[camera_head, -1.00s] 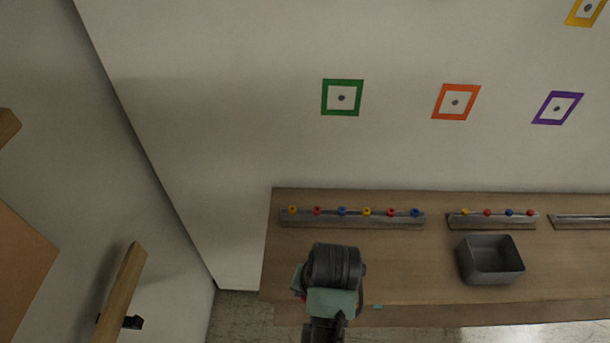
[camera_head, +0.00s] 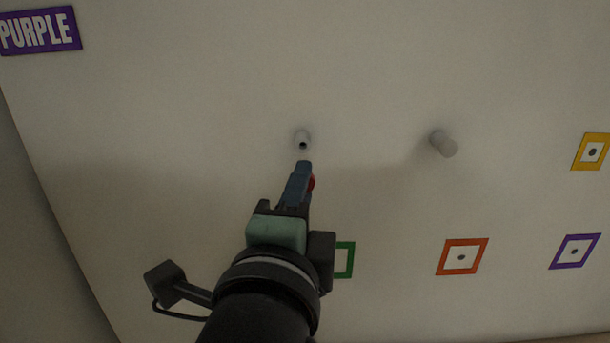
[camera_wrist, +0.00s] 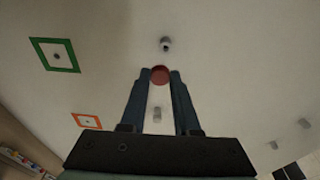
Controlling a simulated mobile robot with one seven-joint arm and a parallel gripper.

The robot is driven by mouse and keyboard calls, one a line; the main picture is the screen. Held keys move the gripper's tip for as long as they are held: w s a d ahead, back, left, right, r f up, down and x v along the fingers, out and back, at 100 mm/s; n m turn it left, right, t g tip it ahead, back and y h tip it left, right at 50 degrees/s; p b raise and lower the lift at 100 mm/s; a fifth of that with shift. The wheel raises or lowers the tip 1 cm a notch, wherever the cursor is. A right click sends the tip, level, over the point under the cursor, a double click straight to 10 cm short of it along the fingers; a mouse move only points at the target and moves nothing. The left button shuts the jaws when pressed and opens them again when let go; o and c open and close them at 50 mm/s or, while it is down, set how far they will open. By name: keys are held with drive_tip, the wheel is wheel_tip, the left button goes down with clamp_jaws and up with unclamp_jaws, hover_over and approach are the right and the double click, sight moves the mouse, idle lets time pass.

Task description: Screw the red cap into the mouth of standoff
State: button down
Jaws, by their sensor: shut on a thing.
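My gripper (camera_head: 305,172) is raised in front of the wall, shut on the red cap (camera_head: 311,183). In the wrist view the red cap (camera_wrist: 160,75) sits between the tips of the two blue fingers (camera_wrist: 159,84). A grey standoff (camera_head: 302,140) with a dark open mouth sticks out of the wall just above the fingertips in the head view. It also shows in the wrist view (camera_wrist: 166,44), just beyond the cap. The cap appears apart from the standoff, though the exact gap is hard to tell. Much of the cap is hidden by the fingers in the head view.
Another grey post (camera_head: 444,143) sticks out of the wall to the right. Green (camera_head: 345,260), orange (camera_head: 462,257), purple (camera_head: 575,252) and yellow (camera_head: 592,152) framed squares are on the wall. A purple sign (camera_head: 38,30) hangs at upper left. The wall around the standoff is clear.

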sight(306, 142)
drive_tip(key=shift+s+r, duration=0.15)
drive_tip(key=shift+r, duration=0.3)
drive_tip(key=shift+s, duration=0.1)
drive_tip(key=shift+w, duration=2.9)
drive_tip(key=shift+w, duration=0.75)
drive_tip(key=c, duration=0.6)
unclamp_jaws()
drive_tip(key=shift+o, duration=0.2)
